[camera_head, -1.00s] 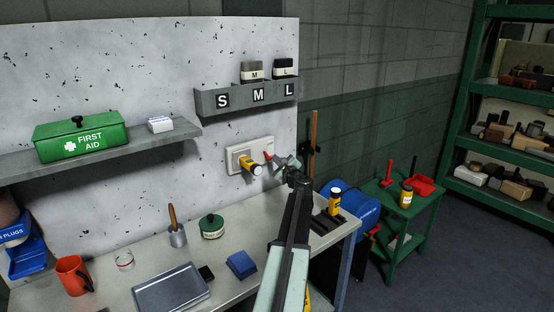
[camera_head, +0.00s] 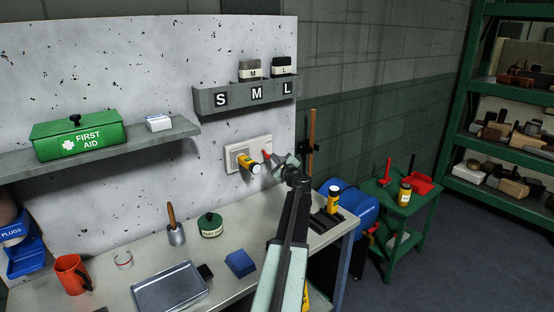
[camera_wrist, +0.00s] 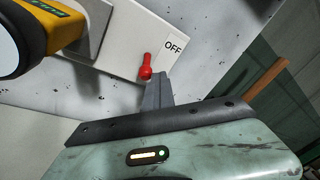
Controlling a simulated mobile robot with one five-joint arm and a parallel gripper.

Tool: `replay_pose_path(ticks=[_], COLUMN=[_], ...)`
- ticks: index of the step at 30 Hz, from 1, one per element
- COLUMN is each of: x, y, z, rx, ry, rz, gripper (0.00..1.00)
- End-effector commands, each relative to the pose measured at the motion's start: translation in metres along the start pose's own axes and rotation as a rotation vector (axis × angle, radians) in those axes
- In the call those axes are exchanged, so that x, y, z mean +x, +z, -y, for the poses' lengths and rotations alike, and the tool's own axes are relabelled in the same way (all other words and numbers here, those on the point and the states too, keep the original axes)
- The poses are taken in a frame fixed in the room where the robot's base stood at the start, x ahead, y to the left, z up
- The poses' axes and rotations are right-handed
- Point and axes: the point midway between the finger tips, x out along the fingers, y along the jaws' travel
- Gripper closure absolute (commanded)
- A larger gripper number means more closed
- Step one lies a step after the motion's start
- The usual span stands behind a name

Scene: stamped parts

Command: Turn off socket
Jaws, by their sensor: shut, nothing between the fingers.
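The socket (camera_head: 235,151) is a pale plate on the speckled wall panel, also in the wrist view (camera_wrist: 125,45). A yellow and black plug (camera_head: 249,163) sits in its left part and fills the upper left of the wrist view (camera_wrist: 50,25). A red switch lever (camera_head: 267,155) is on its right part. In the wrist view the lever (camera_wrist: 146,66) stands beside an "OFF" label, its round knob low. My gripper (camera_wrist: 157,88) is shut and empty, its tips just below and right of the knob. Whether they touch it I cannot tell.
A shelf with a green first aid box (camera_head: 77,140) is at the left. A grey bin marked S, M, L (camera_head: 245,95) is above the socket. The bench (camera_head: 215,265) below holds a tray, a blue block and a mug. A wooden handle (camera_wrist: 267,80) is to the right.

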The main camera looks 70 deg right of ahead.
Motion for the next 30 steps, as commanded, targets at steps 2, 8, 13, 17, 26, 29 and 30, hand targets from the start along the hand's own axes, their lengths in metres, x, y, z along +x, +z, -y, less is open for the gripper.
replay_pose_path(ticks=[2,8,13,17,26,29,30], x=[0.002,0.006,0.018,0.004,-0.066,-0.079,-0.081], y=[0.006,-0.002,-0.024,-0.034,-0.041,-0.042,-0.042], z=[-0.008,-0.009,-0.011,-0.008,-0.009,-0.008,-0.008], rx=[-0.004,-0.004,-0.003,0.0,0.002,0.002,0.002], ry=[0.016,0.016,0.014,0.006,0.0,0.0,0.0], rz=[0.012,0.012,0.011,0.006,0.002,0.002,0.002], gripper=[1.0,1.0,1.0,1.0,1.0,1.0,1.0])
